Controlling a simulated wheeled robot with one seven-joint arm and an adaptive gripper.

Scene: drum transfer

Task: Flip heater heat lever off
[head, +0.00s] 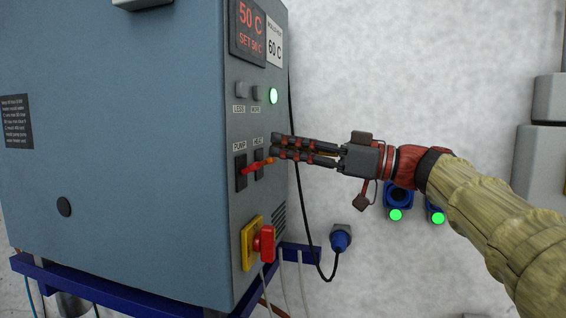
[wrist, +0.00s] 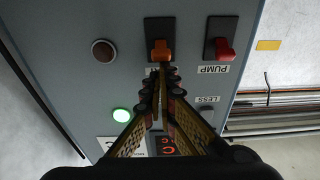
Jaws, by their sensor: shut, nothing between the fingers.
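The heater's heat lever (head: 265,162) is a small orange handle on a black plate under the HEAT label, on the narrow front panel. It also shows in the wrist view (wrist: 160,54), just beyond the fingertips. My gripper (head: 276,146) is shut and empty, its fingers pointing left at the panel, at or just above the lever. In the wrist view the fingertips (wrist: 168,74) overlap the label area beside the lever; I cannot tell whether they touch it. The red pump lever (head: 250,169) sits just left of it, and appears to its right in the wrist view (wrist: 224,48).
The blue-grey heater cabinet (head: 130,140) stands on a blue frame. Its display (head: 250,30) reads 50 C and SET 50 C. A green lamp (head: 272,96) glows above the levers. A red rotary switch (head: 264,243) protrudes below. Wall sockets (head: 398,197) are behind my arm.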

